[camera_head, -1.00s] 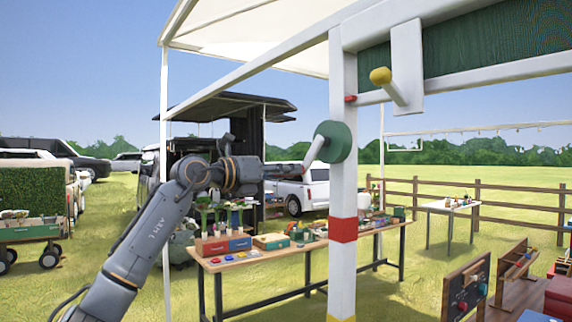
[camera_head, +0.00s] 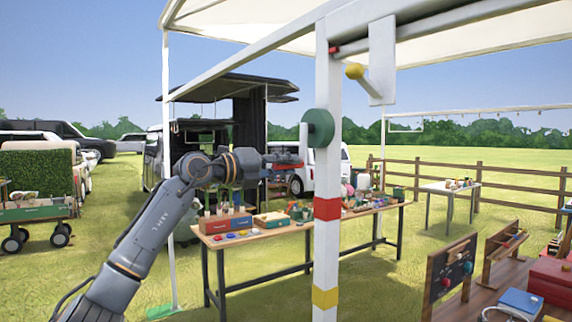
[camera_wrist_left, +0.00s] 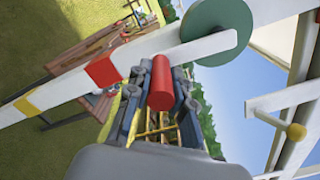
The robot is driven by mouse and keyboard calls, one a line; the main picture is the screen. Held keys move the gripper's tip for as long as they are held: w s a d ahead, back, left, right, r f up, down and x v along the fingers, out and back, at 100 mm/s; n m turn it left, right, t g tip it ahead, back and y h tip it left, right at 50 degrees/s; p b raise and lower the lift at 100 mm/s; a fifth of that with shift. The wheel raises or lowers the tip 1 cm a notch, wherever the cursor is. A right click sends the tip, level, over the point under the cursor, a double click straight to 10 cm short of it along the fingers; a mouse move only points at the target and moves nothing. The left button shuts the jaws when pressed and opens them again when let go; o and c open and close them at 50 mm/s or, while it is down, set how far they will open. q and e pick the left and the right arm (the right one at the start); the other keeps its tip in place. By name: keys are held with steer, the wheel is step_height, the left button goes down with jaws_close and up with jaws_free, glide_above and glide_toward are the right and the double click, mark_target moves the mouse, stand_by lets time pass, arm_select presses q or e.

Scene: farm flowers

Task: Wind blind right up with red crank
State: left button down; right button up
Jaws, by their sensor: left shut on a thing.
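The red crank handle (camera_head: 288,165) sits at the lower end of a short white crank arm (camera_head: 304,145), beside a green disc (camera_head: 320,128) on the white post (camera_head: 326,262). My left gripper (camera_head: 272,161) is shut on the red handle. In the left wrist view the red handle (camera_wrist_left: 160,84) lies between the fingers, with the green disc (camera_wrist_left: 215,30) above right. The blind's white bottom bar (camera_head: 440,29) is high under the awning, with a red tip (camera_head: 334,49) at its left end. No green cloth shows. My right gripper is not in view.
A white plate (camera_head: 382,52) with a yellow knob (camera_head: 354,71) hangs near the post top. A wooden table (camera_head: 262,234) with goods stands behind the post. A board with knobs (camera_head: 455,275) stands lower right.

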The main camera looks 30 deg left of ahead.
arm_select(q)
steer(key=shift+d+f, duration=0.15)
steer(key=shift+d, duration=0.1)
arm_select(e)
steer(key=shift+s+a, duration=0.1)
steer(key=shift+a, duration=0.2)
arm_select(q)
steer(key=c, duration=1.3)
jaws_free()
steer(key=shift+o, duration=0.7)
steer(key=shift+d, duration=0.15)
steer(key=shift+s+a, duration=0.25)
steer(key=shift+a, duration=0.05)
steer(key=v, duration=1.1)
steer(key=shift+s, duration=0.25)
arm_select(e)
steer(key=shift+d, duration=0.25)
